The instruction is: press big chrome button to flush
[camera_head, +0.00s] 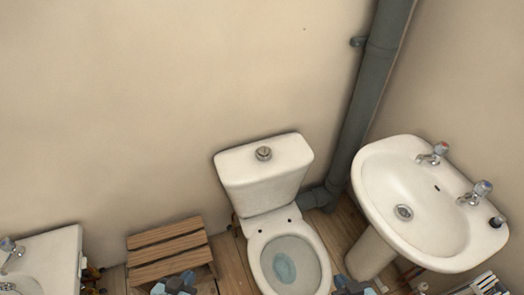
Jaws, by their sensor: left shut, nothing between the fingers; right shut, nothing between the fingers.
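The chrome flush button (264,153) is round and sits on top of the white cistern lid (290,150). The toilet bowl (258,262) is below it, with its seat and lid absent from view and bluish water inside. My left gripper (176,284) shows at the bottom edge, in front of the wooden crate, left of the bowl. My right gripper (352,285) shows at the bottom edge, just right of the bowl. Both are shut and empty, and partly cut off by the frame. Both are well apart from the button.
A white pedestal basin (378,200) with two taps stands at the right. A grey pipe (362,120) runs down the wall corner behind the toilet. A slatted wooden crate (165,243) stands left of the toilet. Another white basin (65,250) is at the lower left.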

